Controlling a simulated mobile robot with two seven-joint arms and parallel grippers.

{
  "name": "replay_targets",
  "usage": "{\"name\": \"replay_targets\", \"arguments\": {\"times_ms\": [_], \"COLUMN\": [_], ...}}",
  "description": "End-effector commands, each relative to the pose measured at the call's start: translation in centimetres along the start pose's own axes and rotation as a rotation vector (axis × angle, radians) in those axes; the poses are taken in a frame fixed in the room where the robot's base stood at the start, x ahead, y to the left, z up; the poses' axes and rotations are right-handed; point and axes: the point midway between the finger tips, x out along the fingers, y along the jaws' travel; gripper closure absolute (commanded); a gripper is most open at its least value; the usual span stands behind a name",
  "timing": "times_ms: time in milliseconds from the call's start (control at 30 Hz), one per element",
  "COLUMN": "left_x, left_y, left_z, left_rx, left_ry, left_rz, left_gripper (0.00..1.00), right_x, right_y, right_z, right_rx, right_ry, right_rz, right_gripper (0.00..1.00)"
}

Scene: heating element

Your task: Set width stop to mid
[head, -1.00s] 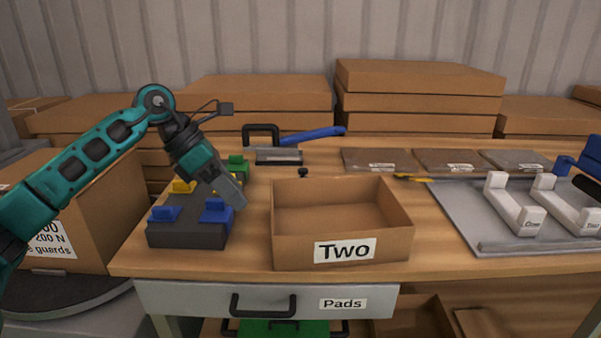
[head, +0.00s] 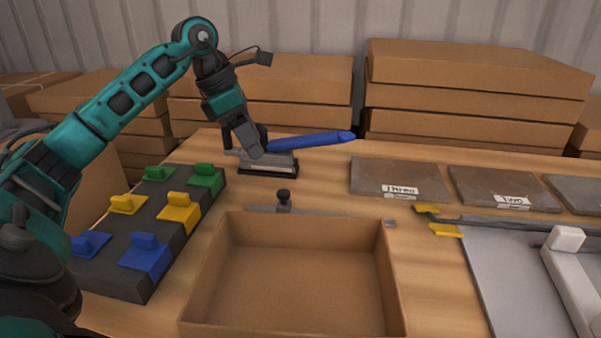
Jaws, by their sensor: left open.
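A small black knob (head: 284,200) stands on a thin grey rail (head: 330,213) behind the open cardboard box; it looks like the width stop, but I see no label on it. The box hides part of the view around the rail's front. My left gripper (head: 256,152) is open, pointing down at the back of the table, in front of part of a blue-handled tool (head: 310,140) with a dark base. I cannot tell whether it touches the tool. The knob is apart from the gripper, nearer the camera and to the right. My right gripper is out of view.
The open cardboard box (head: 393,275) fills the front middle. A dark block (head: 185,232) with blue, yellow and green pieces lies left. Labelled brown plates (head: 400,178) lie at the back right, beside yellow-ended parts (head: 445,230) and a grey tray (head: 490,285). Stacked cartons (head: 470,85) stand behind.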

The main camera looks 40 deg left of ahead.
Motion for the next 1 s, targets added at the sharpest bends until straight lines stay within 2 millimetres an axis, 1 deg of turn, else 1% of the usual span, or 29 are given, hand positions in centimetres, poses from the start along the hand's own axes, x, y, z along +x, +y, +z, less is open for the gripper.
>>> {"name": "replay_targets", "arguments": {"times_ms": [133, 267, 500, 700, 833, 1000], "left_x": [0.6, 2.4, 7.4, 10.9, 12.3, 12.9], "left_y": [0.0, -0.1, -0.1, -0.1, -0.1, 0.0], "left_z": [0.0, -0.1, -0.1, 0.0, 0.0, 0.0], "left_rx": [0.0, 0.0, 0.0, 0.0, -0.001, 0.0], "left_ry": [0.0, 0.002, 0.0, -0.001, -0.001, 0.0], "left_rz": [-0.002, -0.005, -0.005, -0.004, -0.003, 0.0], "left_gripper": [0.43, 0.43, 0.43, 0.43, 0.43, 0.43], "right_x": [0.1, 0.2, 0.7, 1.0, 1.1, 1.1], "right_y": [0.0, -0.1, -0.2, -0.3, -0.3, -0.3], "right_z": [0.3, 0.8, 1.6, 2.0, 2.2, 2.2], "right_rx": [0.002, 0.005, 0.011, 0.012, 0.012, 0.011], "right_ry": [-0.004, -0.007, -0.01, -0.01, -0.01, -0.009], "right_rz": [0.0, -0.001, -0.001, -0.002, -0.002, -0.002], "right_gripper": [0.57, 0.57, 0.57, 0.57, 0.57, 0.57]}}
